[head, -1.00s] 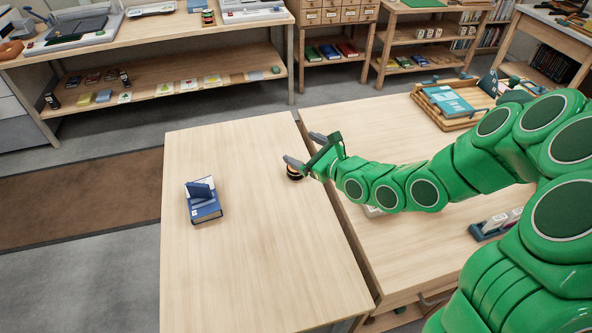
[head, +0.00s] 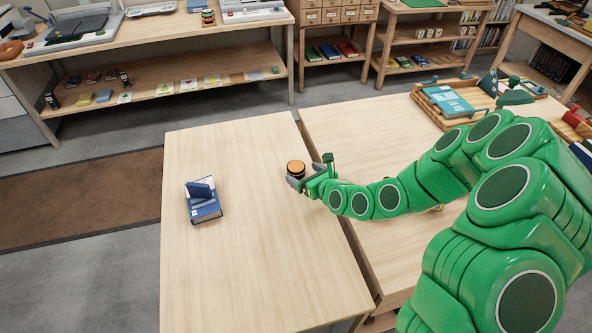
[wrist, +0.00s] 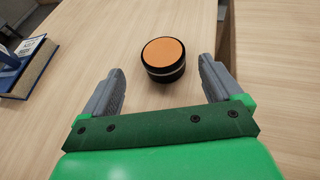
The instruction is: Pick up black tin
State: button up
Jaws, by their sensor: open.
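The black tin (head: 296,167) is a short round tin with an orange top and a pale band around its side. It stands upright on the left wooden table, near that table's right edge. In the wrist view the tin (wrist: 163,60) lies ahead of my gripper (wrist: 161,80), centred between the lines of its two grey fingers. The fingers are apart and nothing is held. In the head view my gripper (head: 303,182) is low over the table, just in front of the tin. Contact between a finger and the tin does not show.
A blue book (head: 205,205) with a smaller blue item on top lies to the left on the same table (head: 250,270). A narrow gap separates this table from the right table (head: 385,125), which bears a wooden tray (head: 432,107). The table around the tin is clear.

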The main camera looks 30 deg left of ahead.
aim_at(301, 172)
jog(key=shift+f+x, duration=0.2)
jog(key=shift+x, duration=1.5)
jog(key=shift+w+a+f, duration=0.35)
jog(key=shift+w+a, duration=0.2)
jog(key=shift+a, duration=0.05)
jog(key=shift+c, duration=0.2)
jog(key=c, duration=1.2)
